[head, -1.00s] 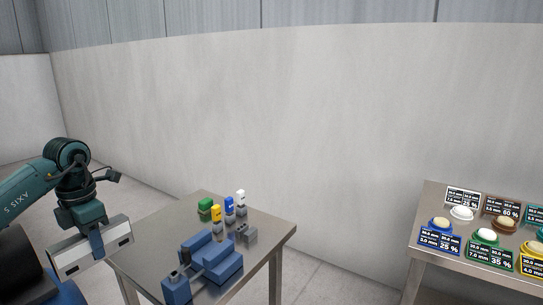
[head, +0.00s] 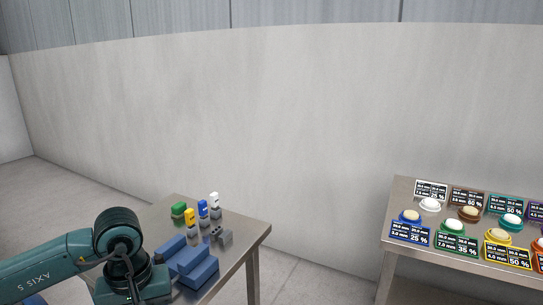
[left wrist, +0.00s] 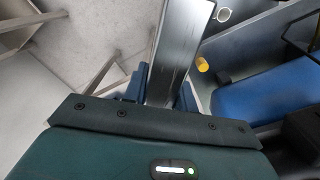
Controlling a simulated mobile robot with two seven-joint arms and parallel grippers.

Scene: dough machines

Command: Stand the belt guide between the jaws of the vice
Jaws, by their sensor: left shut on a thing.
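The blue vice (head: 198,272) stands on the small metal table in the head view. Its near end is cut off by my left arm and the frame's lower edge. My left gripper is hidden behind its own wrist in the head view. In the left wrist view the blue fingers of my left gripper (left wrist: 160,88) are shut on the belt guide (left wrist: 180,45), a long grey metal bar that runs away from the fingers. The guide is not visible in the head view now, so its height and tilt over the table cannot be told. My right gripper is not in view.
Green (head: 179,210), yellow (head: 190,216), blue (head: 203,209) and white (head: 214,201) pieces stand behind the vice on the small table (head: 245,233). A second table (head: 388,246) with dough bowls and labels is at right. A yellow cylinder (left wrist: 202,64) shows in the left wrist view.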

